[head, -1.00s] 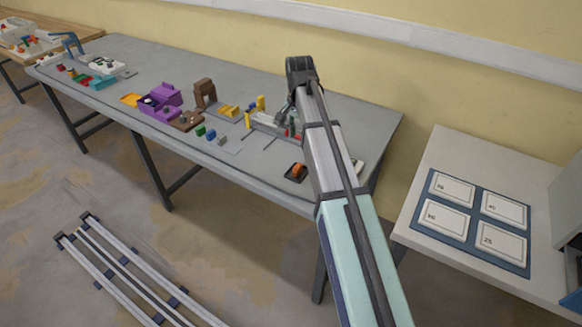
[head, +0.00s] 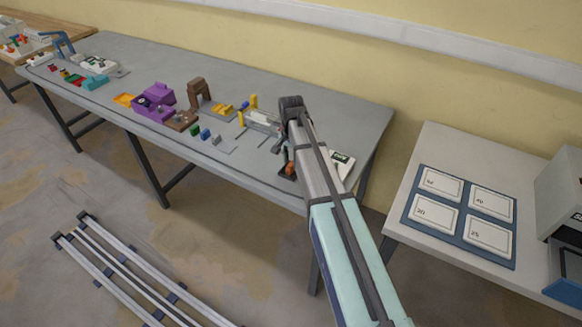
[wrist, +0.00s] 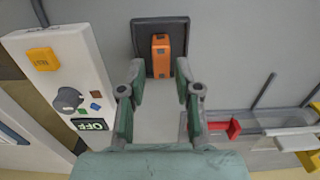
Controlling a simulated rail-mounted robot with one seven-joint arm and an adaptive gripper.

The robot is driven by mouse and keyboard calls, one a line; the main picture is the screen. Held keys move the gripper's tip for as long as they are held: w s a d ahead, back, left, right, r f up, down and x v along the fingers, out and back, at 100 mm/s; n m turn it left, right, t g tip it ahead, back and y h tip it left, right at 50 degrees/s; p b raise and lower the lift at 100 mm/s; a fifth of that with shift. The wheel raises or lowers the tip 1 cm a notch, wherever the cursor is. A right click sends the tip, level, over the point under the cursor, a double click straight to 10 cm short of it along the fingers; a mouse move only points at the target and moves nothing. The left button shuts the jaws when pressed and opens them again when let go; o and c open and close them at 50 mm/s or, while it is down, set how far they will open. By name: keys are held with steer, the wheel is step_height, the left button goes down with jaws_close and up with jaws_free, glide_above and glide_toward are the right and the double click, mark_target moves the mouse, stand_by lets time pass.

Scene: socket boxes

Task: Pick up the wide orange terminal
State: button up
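The wide orange terminal (wrist: 161,55) stands in a dark square tray (wrist: 146,24) on the grey table, at the top middle of the wrist view. In the head view the orange terminal (head: 290,168) is partly hidden behind my arm. My gripper (wrist: 160,75) is open, with one finger on each side of the terminal's near end in the wrist picture. No contact shows, and I cannot tell how high the fingers are above it. In the head view my gripper (head: 281,147) is mostly hidden by my arm.
A white box with an orange button, a dark knob and an OFF label (wrist: 72,80) stands close left of my gripper. A red block (wrist: 222,128) and a grey rail fixture (wrist: 270,120) lie to the right. Purple bins (head: 155,103) stand farther along the table.

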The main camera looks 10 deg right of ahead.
mark_target(291, 164)
steer(key=shift+w+f+p, duration=0.1)
steer(key=shift+f+p, duration=0.7)
steer(key=shift+f, duration=1.3)
jaws_close()
steer(key=shift+r, duration=0.15)
